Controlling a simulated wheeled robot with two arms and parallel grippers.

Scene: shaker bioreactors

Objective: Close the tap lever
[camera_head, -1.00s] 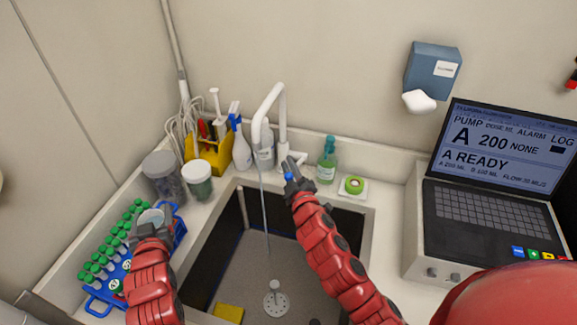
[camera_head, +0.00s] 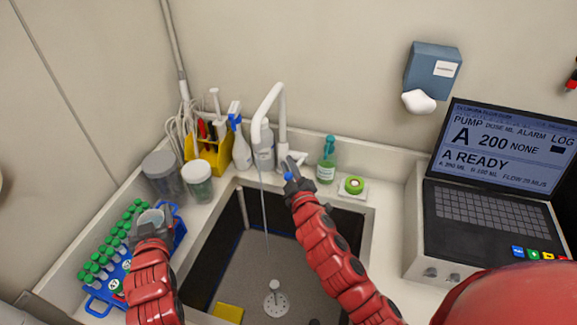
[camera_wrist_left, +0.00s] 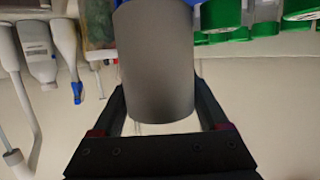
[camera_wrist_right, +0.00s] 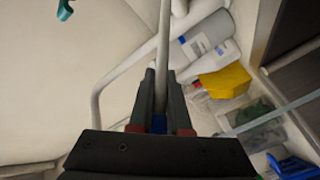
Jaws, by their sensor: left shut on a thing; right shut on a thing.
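The white tap (camera_head: 281,115) stands behind the sink, its spout arching over the basin. A thin water stream (camera_head: 264,215) runs from the spout toward the drain (camera_head: 276,301). My right gripper (camera_head: 291,172) is at the tap's right side. In the right wrist view, my right gripper (camera_wrist_right: 161,95) is shut around a pale rod, apparently the tap lever (camera_wrist_right: 162,60), with a blue part low between the fingers. My left gripper (camera_head: 152,232) is shut on a grey cylindrical cup (camera_wrist_left: 155,65) above the blue tube rack. The cup's contents are hidden.
The blue rack (camera_head: 99,304) with several green-capped tubes is at left. Two jars (camera_head: 197,184), a yellow tool holder (camera_head: 216,158) and bottles line the back. A green soap bottle (camera_head: 326,170) stands right of the tap. A pump console (camera_head: 490,215) is at right. A yellow sponge (camera_head: 229,313) lies in the sink.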

